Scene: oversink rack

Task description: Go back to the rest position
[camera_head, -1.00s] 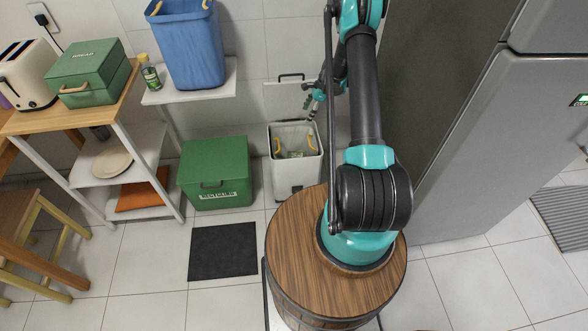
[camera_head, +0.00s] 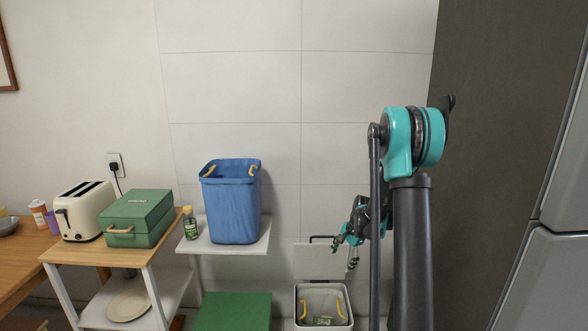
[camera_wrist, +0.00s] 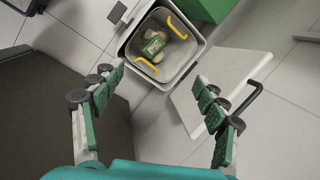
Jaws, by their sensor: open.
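My gripper (camera_head: 345,254) hangs above and behind the open bin in the head view. In the wrist view my gripper (camera_wrist: 160,82) has its two green-padded fingers spread wide, with nothing between them. The light grey bin (camera_head: 299,314) has its lid (camera_head: 318,262) raised at the back. In the wrist view the bin (camera_wrist: 128,52) lies beyond the fingertips. A green-labelled item (camera_wrist: 154,46) and pale round items rest inside it, between yellow handles. My gripper appears apart from the bin and lid.
A blue basket (camera_head: 232,210) and a small bottle (camera_head: 190,224) stand on a white shelf (camera_head: 262,240). A green box (camera_head: 136,217) and a toaster (camera_head: 84,212) sit at left. A tall fridge (camera_head: 500,150) stands close on the right. The upper wall is clear.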

